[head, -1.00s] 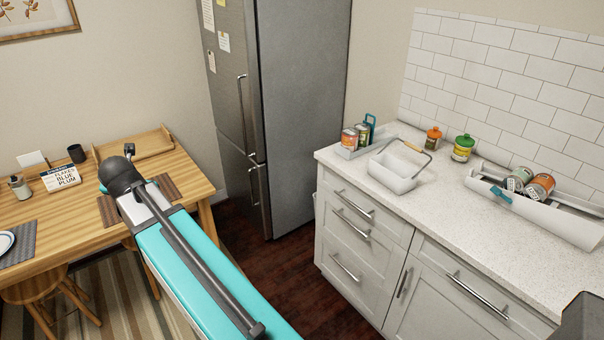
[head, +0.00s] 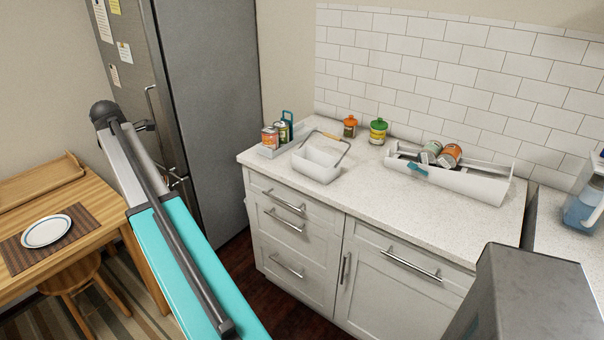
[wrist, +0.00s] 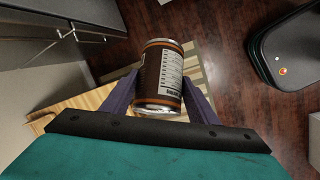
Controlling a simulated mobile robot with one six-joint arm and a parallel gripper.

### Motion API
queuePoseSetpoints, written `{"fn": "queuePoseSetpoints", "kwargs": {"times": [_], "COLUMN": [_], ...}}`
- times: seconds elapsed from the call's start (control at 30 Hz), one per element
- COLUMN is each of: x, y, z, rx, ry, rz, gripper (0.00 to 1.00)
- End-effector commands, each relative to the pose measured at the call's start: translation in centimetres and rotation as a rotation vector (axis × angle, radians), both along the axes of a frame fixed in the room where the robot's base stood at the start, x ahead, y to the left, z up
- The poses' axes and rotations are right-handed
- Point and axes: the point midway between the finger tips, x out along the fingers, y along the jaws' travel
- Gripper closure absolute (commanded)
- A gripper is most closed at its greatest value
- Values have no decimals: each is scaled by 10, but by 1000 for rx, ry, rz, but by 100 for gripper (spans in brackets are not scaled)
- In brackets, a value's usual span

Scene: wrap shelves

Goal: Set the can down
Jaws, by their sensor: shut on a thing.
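My gripper (wrist: 160,92) is shut on a can (wrist: 162,72) in the wrist view. The can has a brown and white label with orange bands and silver ends, and it is held between the two purple-grey fingers. Below it in that view are dark floor and part of the wooden table. In the head view my arm reaches out at the left, between the dining table (head: 95,232) and the fridge (head: 205,110); the held can does not show clearly there.
The counter (head: 345,190) at the right holds a white caddy (head: 318,165), a grey tray (head: 268,152) with cans, an orange-lidded jar (head: 350,127), a green-lidded jar (head: 378,132) and a white rack (head: 470,183) with two cans. A plate (head: 46,231) lies on the table. Clear counter lies in front of the rack.

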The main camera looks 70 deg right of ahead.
Motion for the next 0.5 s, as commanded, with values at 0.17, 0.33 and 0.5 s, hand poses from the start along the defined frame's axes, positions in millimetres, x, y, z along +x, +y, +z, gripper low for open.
{"fn": "queuePoseSetpoints", "kwargs": {"times": [0.17, 0.33, 0.5], "x": [-22, -47, -74], "y": [-49, -92, -132], "z": [2, 4, 6], "rx": [75, 135, 176], "ry": [-66, -150, -250], "rz": [-256, -504, -749], "gripper": [83, 83, 83]}}
